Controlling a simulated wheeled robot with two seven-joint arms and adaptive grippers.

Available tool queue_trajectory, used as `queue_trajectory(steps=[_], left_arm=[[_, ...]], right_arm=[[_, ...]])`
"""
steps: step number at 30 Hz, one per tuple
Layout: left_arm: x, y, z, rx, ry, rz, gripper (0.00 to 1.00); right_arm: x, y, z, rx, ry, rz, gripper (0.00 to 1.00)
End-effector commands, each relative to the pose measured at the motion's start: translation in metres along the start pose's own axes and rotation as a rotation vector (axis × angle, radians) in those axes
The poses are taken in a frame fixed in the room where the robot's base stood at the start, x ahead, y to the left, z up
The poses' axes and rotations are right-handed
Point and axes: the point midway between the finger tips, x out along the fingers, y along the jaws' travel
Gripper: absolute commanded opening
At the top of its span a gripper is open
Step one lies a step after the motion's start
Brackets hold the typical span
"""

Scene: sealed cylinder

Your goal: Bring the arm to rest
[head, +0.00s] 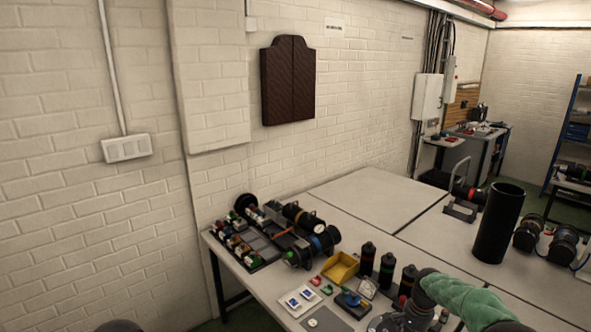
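My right arm (468,299), in a green sleeve, comes in at the lower right over the near table. Its dark wrist end bends down toward the bottom edge. My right gripper (400,319) is partly cut off there, and its fingers cannot be made out. A dark rounded part (120,326), which seems to be of my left arm, just shows at the bottom left. My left gripper is out of view. A tall black cylinder (498,224) stands upright on the table at the right, apart from my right arm.
Several dark bottles (387,268) stand close left of my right arm, beside a yellow bin (340,267). A tray of parts (262,252) and black spools (322,240) fill the table's left end. The far white tabletop (372,196) is clear. A brick wall (90,220) rises behind.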

Motion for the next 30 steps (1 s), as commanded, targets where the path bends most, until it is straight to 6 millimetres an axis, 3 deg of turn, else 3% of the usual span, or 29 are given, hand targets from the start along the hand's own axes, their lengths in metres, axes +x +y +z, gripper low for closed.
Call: queue_trajectory(steps=[8, 12, 18, 24, 30], left_arm=[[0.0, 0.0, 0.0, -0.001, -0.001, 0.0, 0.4], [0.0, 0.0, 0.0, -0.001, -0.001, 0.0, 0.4], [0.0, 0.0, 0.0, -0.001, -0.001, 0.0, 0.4], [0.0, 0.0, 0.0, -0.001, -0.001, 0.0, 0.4], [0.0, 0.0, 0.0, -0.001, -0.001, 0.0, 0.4]], right_arm=[[0.084, -0.001, 0.061, -0.156, -0.071, -0.055, 0.5], [0.14, 0.009, 0.118, -0.265, -0.117, -0.106, 0.5], [0.2, 0.039, 0.21, -0.396, -0.163, -0.175, 0.5], [0.228, 0.083, 0.293, -0.492, -0.182, -0.216, 0.5], [0.232, 0.119, 0.346, -0.556, -0.183, -0.227, 0.5]])
